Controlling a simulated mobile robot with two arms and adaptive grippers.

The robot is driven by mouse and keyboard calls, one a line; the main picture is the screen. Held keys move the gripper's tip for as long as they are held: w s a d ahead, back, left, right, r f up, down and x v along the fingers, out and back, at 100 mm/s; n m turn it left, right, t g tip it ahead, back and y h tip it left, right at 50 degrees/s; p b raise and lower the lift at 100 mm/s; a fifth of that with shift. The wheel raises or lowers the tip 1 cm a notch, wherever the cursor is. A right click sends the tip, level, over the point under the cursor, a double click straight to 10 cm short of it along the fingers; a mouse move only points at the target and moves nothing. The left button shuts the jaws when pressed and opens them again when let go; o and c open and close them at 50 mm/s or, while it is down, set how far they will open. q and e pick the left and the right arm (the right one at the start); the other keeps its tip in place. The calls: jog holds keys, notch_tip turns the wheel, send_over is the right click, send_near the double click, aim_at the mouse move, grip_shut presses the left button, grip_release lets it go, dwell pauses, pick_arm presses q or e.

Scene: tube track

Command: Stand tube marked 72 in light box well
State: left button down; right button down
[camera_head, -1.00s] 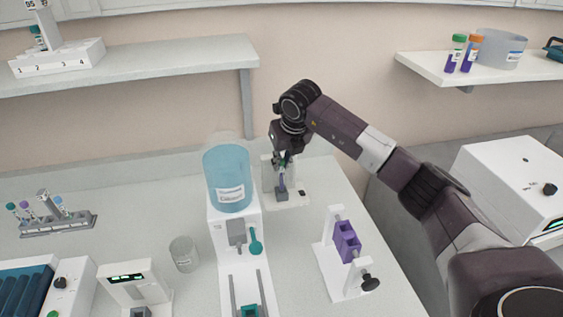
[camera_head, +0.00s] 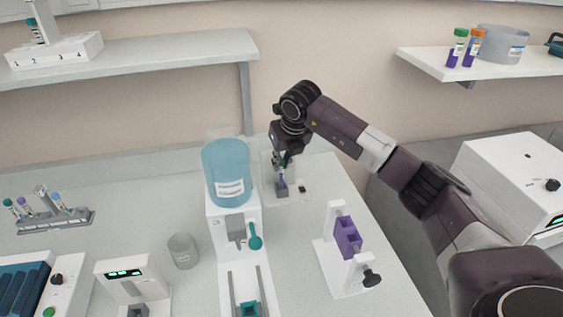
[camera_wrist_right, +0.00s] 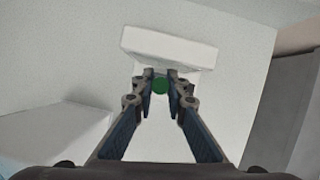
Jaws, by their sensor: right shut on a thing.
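My right gripper (camera_head: 285,161) is shut on a tube (camera_head: 282,176) with purple contents, held upright at the light box. The tube's green cap (camera_wrist_right: 160,86) shows between the fingers in the right wrist view. The light box (camera_head: 268,168) is a white stand with an upright back panel and a small grey well (camera_head: 281,190) at its base. The tube's lower end is at the well; I cannot tell how deep it sits. The tube's mark is not readable. My left gripper is out of view.
A blue-topped dispenser (camera_head: 228,175) stands close left of the light box. A white stand with a purple holder (camera_head: 347,236) is in front right. A clear beaker (camera_head: 183,251) and a grey tube rack (camera_head: 60,222) are left. Two tubes stand on the right shelf (camera_head: 430,67).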

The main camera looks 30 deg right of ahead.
jog(key=shift+f, duration=0.35)
jog(key=c, duration=1.8)
grip_release()
jog(key=shift+c, duration=0.2)
jog(key=shift+r, duration=0.1)
jog(key=v, duration=1.2)
